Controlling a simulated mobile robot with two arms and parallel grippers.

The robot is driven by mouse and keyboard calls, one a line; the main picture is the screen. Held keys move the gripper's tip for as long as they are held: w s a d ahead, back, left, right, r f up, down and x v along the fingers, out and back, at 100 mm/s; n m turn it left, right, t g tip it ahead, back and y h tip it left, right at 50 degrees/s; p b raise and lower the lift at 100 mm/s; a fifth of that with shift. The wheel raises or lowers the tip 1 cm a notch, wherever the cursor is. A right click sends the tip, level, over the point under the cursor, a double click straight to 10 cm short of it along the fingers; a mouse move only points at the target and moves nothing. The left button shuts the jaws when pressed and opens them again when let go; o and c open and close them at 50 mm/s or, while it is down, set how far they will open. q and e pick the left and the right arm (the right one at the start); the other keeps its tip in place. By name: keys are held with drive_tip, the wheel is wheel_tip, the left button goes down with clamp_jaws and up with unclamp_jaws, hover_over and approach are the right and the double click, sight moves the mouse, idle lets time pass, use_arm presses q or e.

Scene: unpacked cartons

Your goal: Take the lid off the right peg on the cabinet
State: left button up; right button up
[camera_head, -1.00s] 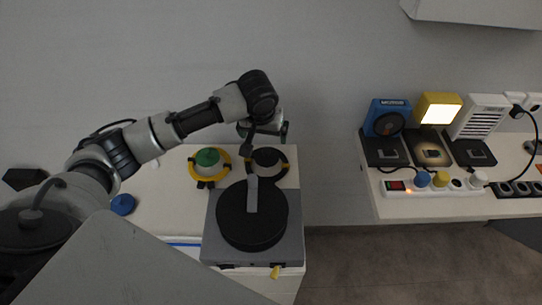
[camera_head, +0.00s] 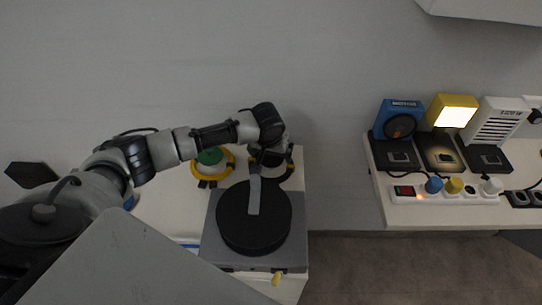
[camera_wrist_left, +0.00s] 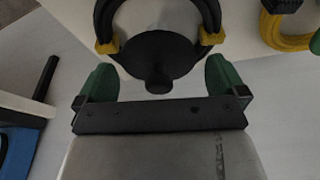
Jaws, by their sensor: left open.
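The black lid (camera_head: 268,158) sits at the right peg place at the back of the white cabinet (camera_head: 170,220). A black-and-yellow ring (camera_head: 288,170) surrounds it. My left gripper (camera_head: 272,150) is over this lid and partly hides it in the head view. In the left wrist view, my left gripper (camera_wrist_left: 161,80) is open, with a green fingertip on each side of the lid's (camera_wrist_left: 155,50) small knob and clear gaps to it. The lid is not held. My right gripper is not in view.
A green lid (camera_head: 210,156) in a yellow ring (camera_head: 228,167) stands just left. In front, a black disc (camera_head: 240,228) with a grey bar lies on a grey box (camera_head: 295,235). A separate table (camera_head: 400,215) at right holds devices and a power strip (camera_head: 415,194). A wall stands behind.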

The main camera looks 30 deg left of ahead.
use_arm(q)
drive_tip(key=shift+w+f, duration=0.15)
drive_tip(key=shift+f, duration=0.4)
drive_tip(key=c, duration=0.8)
drive_tip(key=shift+r, duration=0.2)
